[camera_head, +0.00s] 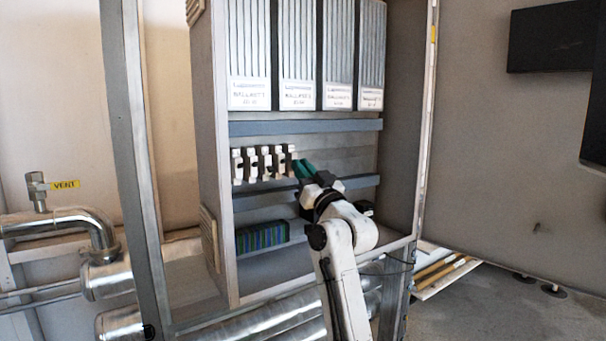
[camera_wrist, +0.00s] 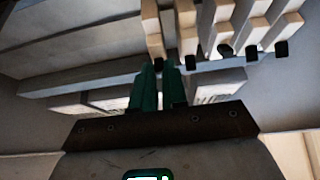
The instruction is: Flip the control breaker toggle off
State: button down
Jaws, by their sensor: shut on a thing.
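A row of several white breakers (camera_head: 258,164) with black toggles sits on a rail inside the open cabinet; no label shows which is the control breaker. My gripper (camera_head: 302,169) is at the right end of this row in the head view. In the wrist view, the breaker at the left end of the row (camera_wrist: 152,28) reaches down to my green fingertips (camera_wrist: 158,66). The fingers are close together around its small black toggle, which is mostly hidden between them. The toggle's exact position is hard to tell.
Ballast units (camera_head: 298,92) stand above the breakers. A blue-grey duct (camera_head: 300,127) runs between them. A striped terminal block (camera_head: 262,236) is below. The cabinet's left wall (camera_head: 208,130) and the open door at right bound the space.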

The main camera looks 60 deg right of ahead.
jog(key=c, duration=1.4)
grip_release()
jog(key=shift+c, duration=0.2)
jog(key=shift+s, duration=0.1)
jog(key=v, duration=1)
jog(key=shift+s+a+b, duration=0.2)
jog(key=shift+a+b, duration=0.1)
jog(key=shift+b, duration=0.15)
jog(key=shift+f, duration=0.15)
